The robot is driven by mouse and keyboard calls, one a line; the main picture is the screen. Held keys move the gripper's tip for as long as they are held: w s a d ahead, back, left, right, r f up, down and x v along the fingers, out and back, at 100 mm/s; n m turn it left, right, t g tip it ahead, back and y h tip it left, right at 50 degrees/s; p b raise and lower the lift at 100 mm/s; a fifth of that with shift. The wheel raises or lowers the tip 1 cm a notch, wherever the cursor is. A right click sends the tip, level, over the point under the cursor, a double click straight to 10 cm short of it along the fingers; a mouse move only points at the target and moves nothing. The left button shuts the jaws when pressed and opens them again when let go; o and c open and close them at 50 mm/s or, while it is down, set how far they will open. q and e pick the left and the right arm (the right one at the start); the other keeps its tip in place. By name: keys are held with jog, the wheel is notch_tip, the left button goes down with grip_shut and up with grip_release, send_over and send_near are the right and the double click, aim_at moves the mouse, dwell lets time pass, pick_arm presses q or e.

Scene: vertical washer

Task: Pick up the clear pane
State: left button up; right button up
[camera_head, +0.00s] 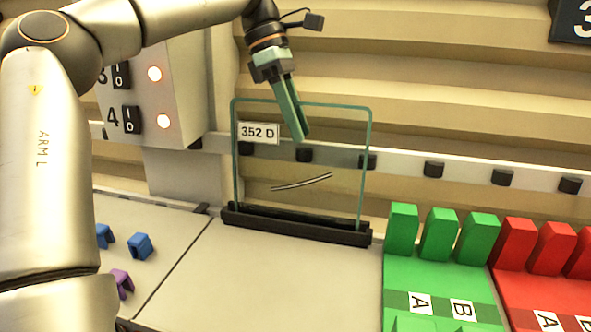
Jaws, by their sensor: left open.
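The clear pane (330,140) stands upright in a black slotted base (295,225) at the back of the work surface. My right gripper is not in view.
A green rack (430,275) marked A and B and a red rack (535,295) stand at the right. Blue clips (140,246) and a purple clip (122,283) lie at the left. A switch panel (150,80) with lit lamps stands behind. The surface before the base is clear.

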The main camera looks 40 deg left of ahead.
pick_arm(q)
jog(key=shift+c, duration=0.2)
grip_shut()
jog(key=shift+r, duration=0.1)
dwell(1.3)
